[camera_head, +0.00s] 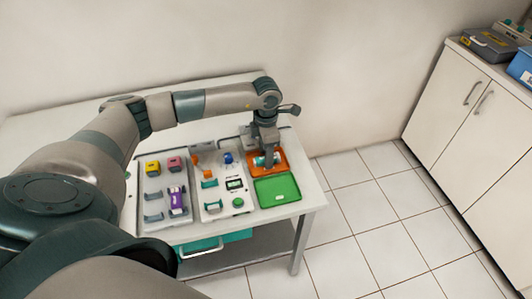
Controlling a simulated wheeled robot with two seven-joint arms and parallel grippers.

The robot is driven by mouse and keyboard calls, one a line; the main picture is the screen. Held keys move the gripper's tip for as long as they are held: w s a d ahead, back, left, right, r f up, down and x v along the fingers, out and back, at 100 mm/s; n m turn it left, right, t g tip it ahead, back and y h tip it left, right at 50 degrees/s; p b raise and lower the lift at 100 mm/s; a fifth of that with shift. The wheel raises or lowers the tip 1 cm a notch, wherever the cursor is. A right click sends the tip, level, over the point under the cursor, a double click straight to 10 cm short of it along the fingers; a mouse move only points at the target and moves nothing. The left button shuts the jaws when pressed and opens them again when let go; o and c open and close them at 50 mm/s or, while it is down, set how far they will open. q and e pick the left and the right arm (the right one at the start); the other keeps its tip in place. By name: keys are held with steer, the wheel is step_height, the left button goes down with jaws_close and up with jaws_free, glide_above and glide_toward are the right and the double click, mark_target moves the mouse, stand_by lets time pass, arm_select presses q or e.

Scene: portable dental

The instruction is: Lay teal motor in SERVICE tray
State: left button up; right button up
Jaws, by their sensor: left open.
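A teal and white piece (260,161), which looks like the teal motor, lies in the orange tray (284,168) at the table's right end. My left gripper (268,162) points down at this piece with its jaws open, and its fingers partly hide the piece. I cannot tell whether the fingers touch it. A green tray (288,190) lies just in front of the orange one and holds only a small pale label. I cannot read a SERVICE label on either tray. My right gripper is out of view.
Left of the trays, a grey panel (222,209) carries teal holders, a small display and a green button. Another panel holds a yellow block (153,166), a red block (174,163) and a purple piece (177,200). A white cabinet (465,80) stands at right; floor between is clear.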

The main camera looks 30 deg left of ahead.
arm_select(q)
steer(key=shift+r, duration=0.1)
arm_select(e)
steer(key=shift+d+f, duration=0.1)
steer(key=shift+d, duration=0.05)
arm_select(q)
steer(key=shift+r, duration=0.6)
step_height(320, 180, up, 16)
steer(key=b, duration=0.4)
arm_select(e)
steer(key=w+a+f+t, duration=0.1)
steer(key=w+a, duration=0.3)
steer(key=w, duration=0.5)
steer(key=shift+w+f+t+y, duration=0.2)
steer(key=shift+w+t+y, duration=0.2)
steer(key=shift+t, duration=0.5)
arm_select(q)
steer(key=shift+s+f, duration=0.1)
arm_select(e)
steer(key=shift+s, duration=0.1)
